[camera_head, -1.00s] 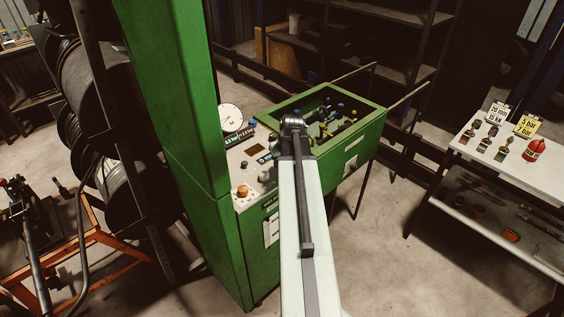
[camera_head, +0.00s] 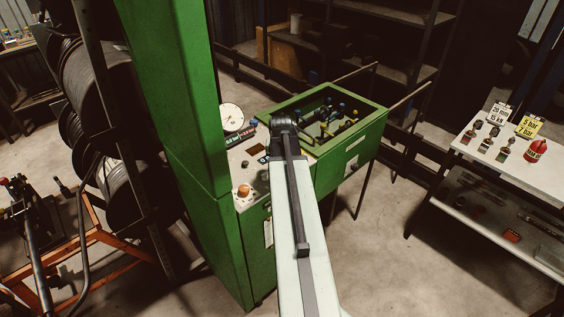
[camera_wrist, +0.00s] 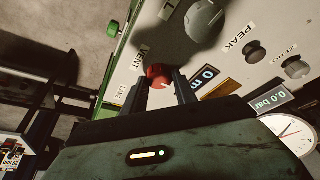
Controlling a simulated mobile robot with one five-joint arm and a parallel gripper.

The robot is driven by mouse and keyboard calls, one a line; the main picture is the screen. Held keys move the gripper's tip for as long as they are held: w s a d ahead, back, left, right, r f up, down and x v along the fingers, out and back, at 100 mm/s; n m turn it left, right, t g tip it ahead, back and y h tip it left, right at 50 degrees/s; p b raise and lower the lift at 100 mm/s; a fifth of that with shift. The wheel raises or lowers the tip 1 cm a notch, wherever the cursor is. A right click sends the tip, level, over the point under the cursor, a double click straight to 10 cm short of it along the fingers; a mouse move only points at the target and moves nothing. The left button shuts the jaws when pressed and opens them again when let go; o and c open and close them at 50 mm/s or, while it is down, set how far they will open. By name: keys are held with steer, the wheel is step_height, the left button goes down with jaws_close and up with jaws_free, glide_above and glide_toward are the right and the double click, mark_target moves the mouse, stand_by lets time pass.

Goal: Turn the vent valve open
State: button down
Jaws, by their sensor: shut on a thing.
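The vent valve is a red round knob (camera_wrist: 157,76) on the pale panel, seen in the wrist view. A VENT label (camera_wrist: 141,58) and a LINE label (camera_wrist: 121,92) sit beside it. My gripper (camera_wrist: 161,84) has one dark finger on each side of the knob and is shut on it. A pale mark shows on the knob's lower right, partly hidden by a finger. In the head view my wrist covers the knob.
The panel also bears a dial gauge (camera_wrist: 289,134), a display reading 0.0 bar (camera_wrist: 270,101), dark PEAK (camera_wrist: 256,52) and ZERO (camera_wrist: 296,67) knobs, and a large grey knob (camera_wrist: 205,18). The green cabinet column (camera_head: 175,100) stands left of my arm. A white table (camera_head: 493,150) is at right.

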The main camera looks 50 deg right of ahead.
steer(key=c, duration=1)
jaws_free()
steer(key=p+v, duration=0.7)
steer(key=shift+r, duration=0.4)
steer(key=shift+a, duration=0.1)
steer(key=shift+s+f, duration=0.1)
